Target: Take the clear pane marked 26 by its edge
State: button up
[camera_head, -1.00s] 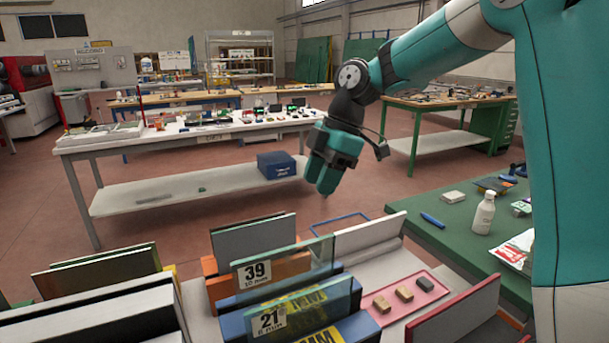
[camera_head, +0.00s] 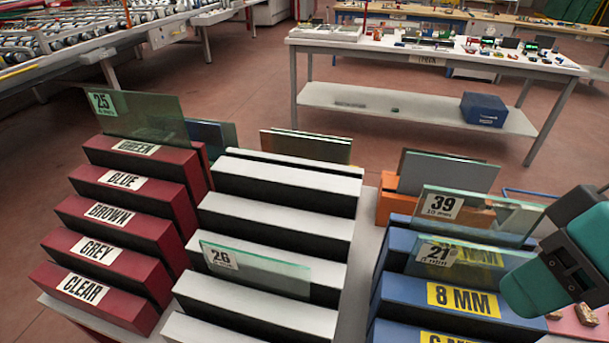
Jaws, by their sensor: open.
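The clear pane marked 26 (camera_head: 268,273) stands on edge in a slot of the white stepped rack (camera_head: 270,227) in the middle. Its label is at its upper left, and its lower part is hidden in the rack. My gripper (camera_head: 515,295) is at the lower right, in front of the blue rack's right end. It is open and well to the right of pane 26, with nothing seen between its jaws, though the fingertips are hard to make out.
Pane 39 (camera_head: 468,212) and pane 21 (camera_head: 450,260) stand in the blue rack (camera_head: 455,298), between my gripper and pane 26. Pane 25 (camera_head: 140,115) stands at the back of the red colour-labelled rack (camera_head: 118,215) at left. More panes stand behind the racks.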

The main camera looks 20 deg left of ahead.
aim_at(275, 275)
jog(key=u, duration=0.05)
jog(key=k, duration=0.5)
jog(key=z, duration=2.85)
jog(key=k, duration=1.95)
jog(key=u, duration=2.7)
jog(key=i, duration=0.5)
jog(key=u, duration=0.05)
